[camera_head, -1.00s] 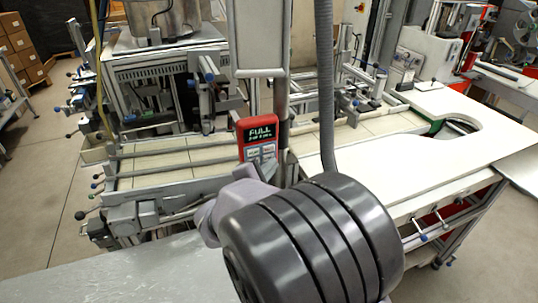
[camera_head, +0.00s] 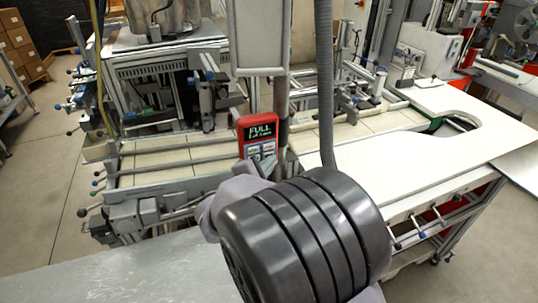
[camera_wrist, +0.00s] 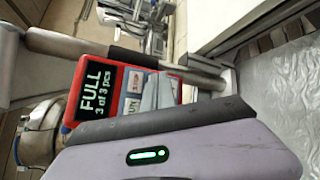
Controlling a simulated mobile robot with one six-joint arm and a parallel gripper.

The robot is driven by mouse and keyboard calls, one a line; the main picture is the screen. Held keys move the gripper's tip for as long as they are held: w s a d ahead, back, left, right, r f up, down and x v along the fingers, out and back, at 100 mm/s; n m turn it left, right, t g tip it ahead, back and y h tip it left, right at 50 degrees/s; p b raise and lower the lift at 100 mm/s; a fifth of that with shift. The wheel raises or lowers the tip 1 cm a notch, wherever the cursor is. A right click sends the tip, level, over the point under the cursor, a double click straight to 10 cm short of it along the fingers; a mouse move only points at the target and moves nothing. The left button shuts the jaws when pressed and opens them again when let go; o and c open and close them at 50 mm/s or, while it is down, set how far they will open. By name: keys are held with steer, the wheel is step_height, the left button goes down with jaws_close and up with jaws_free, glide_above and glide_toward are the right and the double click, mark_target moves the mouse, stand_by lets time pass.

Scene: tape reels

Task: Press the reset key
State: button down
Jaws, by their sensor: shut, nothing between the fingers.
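A red counter box (camera_head: 243,136) with a dark display stands on the machine frame in the head view. Its display reads FULL. In the wrist view the counter box (camera_wrist: 69,112) appears turned sideways, and its display (camera_wrist: 98,92) reads "FULL 3 of 3 pcs". Pale keys lie beside the display; one key (camera_wrist: 134,82) has red lettering. My gripper (camera_wrist: 158,92) is shut and empty, with its grey fingertips over the key area, hiding part of it. I cannot tell whether they touch a key. In the head view my arm hides most of the gripper.
A grey upright post (camera_head: 261,40) rises behind the counter box, and a grey corrugated hose (camera_head: 325,90) hangs to its right. A white worktop (camera_head: 400,165) extends to the right. Metal rails (camera_head: 170,158) run to the left of the box.

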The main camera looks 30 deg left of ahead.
steer(key=shift+w+a, duration=0.1)
steer(key=shift+a, duration=0.05)
stand_by(0.3)
steer(key=shift+p, duration=0.35)
steer(key=shift+s+d+p, duration=0.3)
steer(key=shift+s+d, duration=0.2)
steer(key=shift+d, duration=0.15)
steer(key=s+d, duration=0.1)
steer(key=d, duration=0.1)
steer(key=s+d+p, duration=0.1)
steer(key=s+d, duration=0.1)
stand_by(0.7)
